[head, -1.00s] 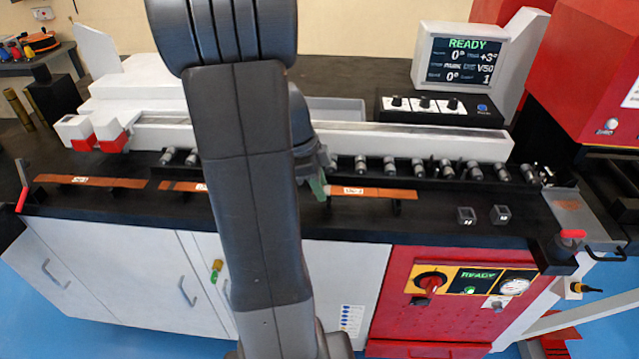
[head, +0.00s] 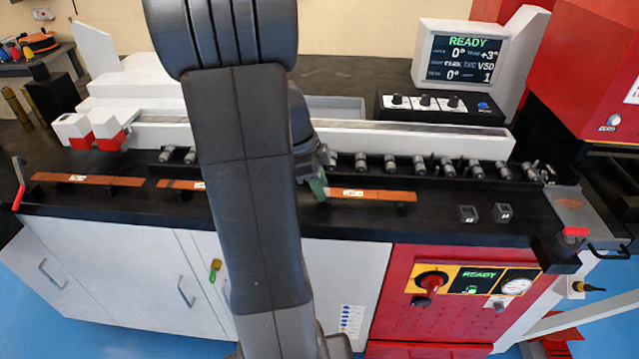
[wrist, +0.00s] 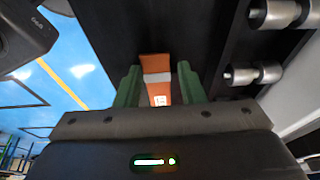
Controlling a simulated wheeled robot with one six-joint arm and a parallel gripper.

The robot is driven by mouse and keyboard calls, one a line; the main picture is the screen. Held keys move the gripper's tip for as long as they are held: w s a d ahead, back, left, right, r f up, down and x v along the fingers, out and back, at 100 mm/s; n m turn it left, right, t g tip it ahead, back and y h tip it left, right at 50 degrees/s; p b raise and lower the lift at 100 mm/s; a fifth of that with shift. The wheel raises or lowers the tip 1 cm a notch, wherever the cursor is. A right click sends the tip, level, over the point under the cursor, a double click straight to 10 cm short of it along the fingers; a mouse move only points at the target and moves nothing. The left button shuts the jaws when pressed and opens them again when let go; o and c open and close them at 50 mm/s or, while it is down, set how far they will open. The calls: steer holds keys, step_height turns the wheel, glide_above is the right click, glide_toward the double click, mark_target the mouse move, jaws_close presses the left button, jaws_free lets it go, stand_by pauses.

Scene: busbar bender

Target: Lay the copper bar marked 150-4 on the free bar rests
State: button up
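Several copper bars lie in a row along the front of the black bench: a left bar (head: 120,181), a middle bar (head: 178,185) partly hidden by my arm, and a right bar (head: 385,194). Each has a white label too small to read, so I cannot tell which is 150-4. My gripper (head: 318,186) is low at the left end of the right bar. In the wrist view its green fingers (wrist: 159,88) stand either side of a copper bar (wrist: 155,62) with a grey band and a white label. Narrow gaps show between fingers and bar.
A row of metal rollers (head: 420,165) runs behind the bars, with a white beam (head: 420,142) behind it. Two small dark blocks (head: 468,213) sit right of the bars. My arm hides the bench's middle.

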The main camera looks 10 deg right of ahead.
steer(key=shift+s+a+f, duration=0.15)
steer(key=shift+s+f, duration=0.25)
steer(key=shift+f, duration=0.1)
steer(key=shift+r+p, duration=0.5)
steer(key=shift+p, duration=0.15)
steer(key=v, duration=1.2)
steer(key=shift+w+r, duration=0.25)
steer(key=shift+r, duration=0.1)
steer(key=b+x, duration=0.1)
steer(key=x, duration=1.2)
steer(key=shift+f, duration=0.2)
steer(key=shift+s+a+f, duration=0.1)
steer(key=shift+s+r, duration=0.15)
steer(key=shift+r, duration=0.25)
steer(key=shift+f+p, duration=0.1)
steer(key=shift+p, duration=0.2)
steer(key=shift+f, duration=0.1)
